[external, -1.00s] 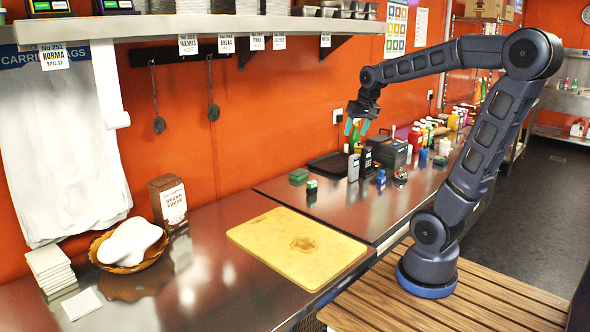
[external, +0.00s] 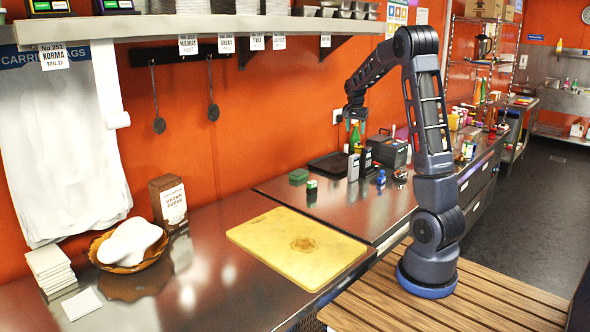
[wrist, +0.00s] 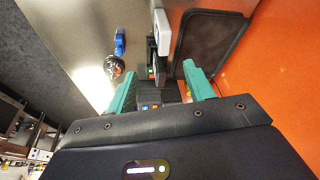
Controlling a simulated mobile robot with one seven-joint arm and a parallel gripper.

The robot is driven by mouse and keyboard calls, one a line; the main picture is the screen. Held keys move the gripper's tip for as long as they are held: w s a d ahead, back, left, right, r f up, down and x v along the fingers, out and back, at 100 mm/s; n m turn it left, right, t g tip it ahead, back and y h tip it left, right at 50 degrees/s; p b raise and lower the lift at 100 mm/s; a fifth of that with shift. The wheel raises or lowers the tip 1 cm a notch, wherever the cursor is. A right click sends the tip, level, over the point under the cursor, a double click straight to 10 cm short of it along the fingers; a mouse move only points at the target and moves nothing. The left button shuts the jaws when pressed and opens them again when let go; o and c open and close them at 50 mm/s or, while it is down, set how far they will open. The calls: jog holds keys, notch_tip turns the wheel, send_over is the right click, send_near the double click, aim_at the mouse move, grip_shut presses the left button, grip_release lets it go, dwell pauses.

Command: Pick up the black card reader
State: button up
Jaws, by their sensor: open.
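The black card reader (external: 366,158) stands upright on the steel counter, beside a similar grey device (external: 353,168). In the wrist view a dark device with red and green keys (wrist: 151,66), likely the card reader, lies ahead of the fingers, partly behind the pale grey device (wrist: 162,34). My gripper (external: 356,114) is above the counter, higher than the card reader and apart from it. In the wrist view my gripper's teal fingers (wrist: 160,82) are spread with nothing held. A dark boxy machine (wrist: 156,97) shows between and beyond them.
The boxy machine (external: 389,152) stands right of the card reader. A small blue object (external: 381,177) and a green box (external: 298,176) are nearby. A yellow board (external: 296,248) lies in front. Bottles stand behind.

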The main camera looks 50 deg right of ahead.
aim_at(367, 153)
jog(key=w+d+f+m+g+h, duration=0.1)
jog(key=w+d+f+m, duration=0.1)
jog(key=d+f, duration=0.35)
jog(key=w+d+f+m, duration=0.1)
jog(key=d+f, duration=0.2)
jog(key=d, duration=0.5)
jog(key=shift+d+x, duration=0.25)
jog(key=shift+x, duration=2.45)
jog(key=shift+d+x, duration=0.2)
jog(key=shift+x, duration=2.45)
jog(key=shift+w+r, duration=0.1)
jog(key=shift+r, duration=0.1)
grip_shut()
